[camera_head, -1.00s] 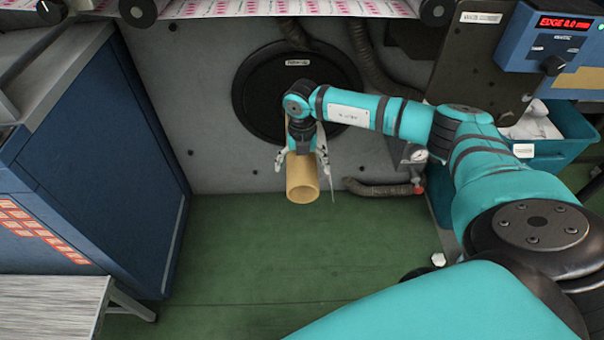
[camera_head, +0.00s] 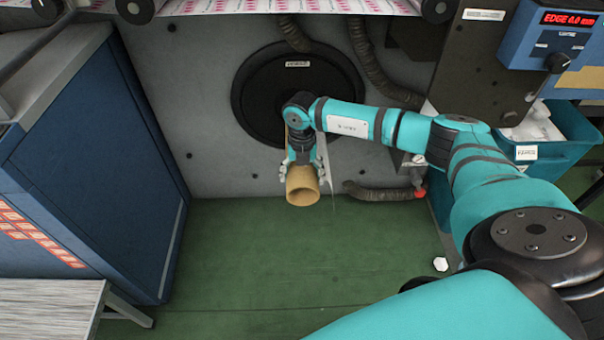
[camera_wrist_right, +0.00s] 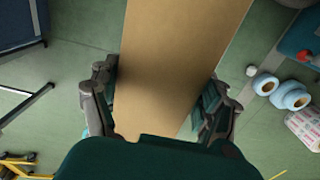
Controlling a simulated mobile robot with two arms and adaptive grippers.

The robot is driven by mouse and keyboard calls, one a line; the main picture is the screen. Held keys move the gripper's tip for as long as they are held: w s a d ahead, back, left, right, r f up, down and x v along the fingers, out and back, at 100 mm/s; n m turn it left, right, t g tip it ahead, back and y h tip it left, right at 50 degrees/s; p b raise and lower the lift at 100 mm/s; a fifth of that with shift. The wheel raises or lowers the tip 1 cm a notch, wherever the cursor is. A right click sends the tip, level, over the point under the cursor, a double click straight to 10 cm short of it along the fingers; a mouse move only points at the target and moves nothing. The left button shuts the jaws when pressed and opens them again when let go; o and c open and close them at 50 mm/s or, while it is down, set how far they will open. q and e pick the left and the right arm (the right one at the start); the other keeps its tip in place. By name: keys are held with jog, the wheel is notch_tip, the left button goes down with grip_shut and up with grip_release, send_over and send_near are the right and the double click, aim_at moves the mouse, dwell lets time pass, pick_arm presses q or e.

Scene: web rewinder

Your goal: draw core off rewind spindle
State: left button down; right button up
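The core, a tan cardboard tube (camera_head: 303,188), points its open end toward me in front of the round black disc (camera_head: 262,92) on the grey machine wall. My right gripper (camera_head: 302,172) is around the tube from above, with a finger against each side. In the right wrist view, the tube (camera_wrist_right: 175,60) fills the space between the fingers (camera_wrist_right: 160,100), and their pads appear to touch its sides. The rewind spindle is hidden behind my arm and the tube, so I cannot tell how far the core sits on it. My left gripper is out of view.
A blue cabinet (camera_head: 95,170) stands at the left. A teal bin (camera_head: 560,150) and a blue control box (camera_head: 548,40) are at the right. A hose (camera_head: 375,190) runs low along the wall.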

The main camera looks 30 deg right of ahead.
jog(key=c, duration=0.7)
jog(key=shift+c, duration=0.2)
jog(key=shift+r+p, duration=0.25)
jog(key=shift+p, duration=0.2)
